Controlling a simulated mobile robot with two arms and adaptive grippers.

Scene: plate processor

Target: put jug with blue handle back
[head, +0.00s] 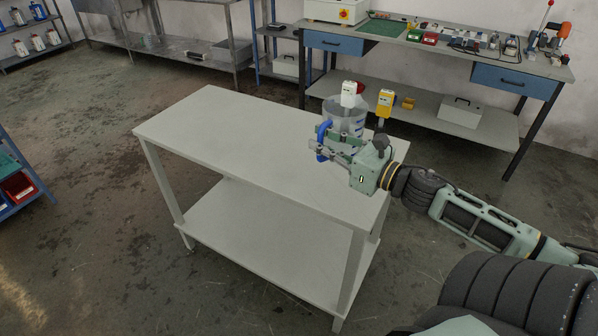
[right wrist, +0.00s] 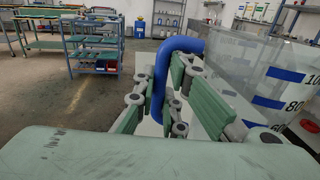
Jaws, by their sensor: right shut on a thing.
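The jug (head: 347,118) is a clear, greyish container with blue marks and a blue handle (head: 322,139). In the head view it is at the right end of the pale table (head: 230,125). My right gripper (head: 332,150) is at its handle side. In the right wrist view the right gripper (right wrist: 172,105) is shut on the blue handle (right wrist: 160,75), with a finger on each side. The jug wall (right wrist: 265,75) with its scale stands just right of the fingers. I cannot tell whether the jug's base touches the table. My left gripper is not in view.
A red-and-white device (head: 351,94) and a yellow device (head: 385,103) show behind the jug. A workbench (head: 440,48) with tools stands at the back. The left and middle of the pale table are clear. Shelves (head: 20,170) stand at the left edge.

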